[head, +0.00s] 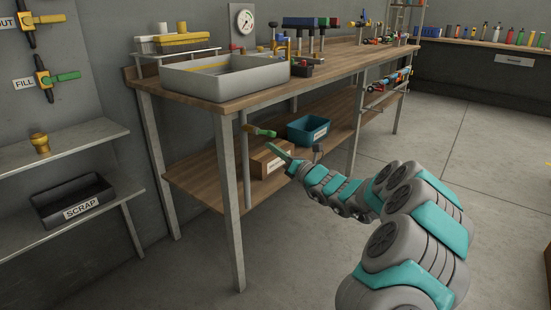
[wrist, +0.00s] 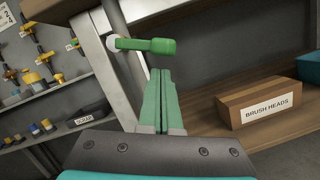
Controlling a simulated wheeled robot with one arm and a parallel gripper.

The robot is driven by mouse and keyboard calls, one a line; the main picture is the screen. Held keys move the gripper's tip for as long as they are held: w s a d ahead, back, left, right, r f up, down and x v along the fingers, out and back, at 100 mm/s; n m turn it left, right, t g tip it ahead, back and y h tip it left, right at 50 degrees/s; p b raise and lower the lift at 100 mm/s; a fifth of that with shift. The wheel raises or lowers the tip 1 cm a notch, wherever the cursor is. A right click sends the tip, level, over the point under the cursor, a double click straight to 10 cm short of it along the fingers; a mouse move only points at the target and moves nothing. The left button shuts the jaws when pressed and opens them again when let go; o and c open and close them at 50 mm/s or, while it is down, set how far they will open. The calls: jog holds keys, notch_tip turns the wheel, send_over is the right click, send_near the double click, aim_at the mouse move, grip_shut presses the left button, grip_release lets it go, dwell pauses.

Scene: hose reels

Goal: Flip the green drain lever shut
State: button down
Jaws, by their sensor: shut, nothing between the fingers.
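The green drain lever (head: 264,132) sits on a thin vertical pipe below the grey basin (head: 225,78), near the front bench leg. It sticks out to the right, roughly level in the wrist view (wrist: 150,45), from a pale round pivot (wrist: 113,42) at its left end. My gripper (head: 291,166) is below and right of the lever in the head view. In the wrist view its green fingers (wrist: 161,73) are pressed together and empty, with the tips just below the lever's thick end. A small gap shows between them in the picture; true depth is unclear.
A brush heads box (wrist: 262,108) and a teal bin (head: 308,130) stand on the bench's lower shelf. A bench leg (head: 229,200) is close by on the left. Another green lever (head: 68,76), by a FILL label, is on the wall. The floor to the right is clear.

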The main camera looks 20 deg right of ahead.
aim_at(275, 135)
jog(key=shift+w+d+r, duration=0.1)
jog(key=shift+r, duration=0.35)
jog(key=shift+r, duration=0.1)
jog(key=shift+w+d+r+n+g+y, duration=0.25)
jog(key=shift+r+n+y, duration=0.15)
jog(key=shift+n, duration=0.75)
jog(key=shift+w+d+r+n+g+y, duration=0.15)
jog(key=shift+d+r+n+y, duration=0.2)
jog(key=shift+n, duration=0.75)
jog(key=shift+w+d+r+n+g+y, duration=0.2)
jog(key=shift+r+n+y, duration=0.2)
jog(key=shift+n, duration=0.75)
jog(key=shift+f, duration=0.15)
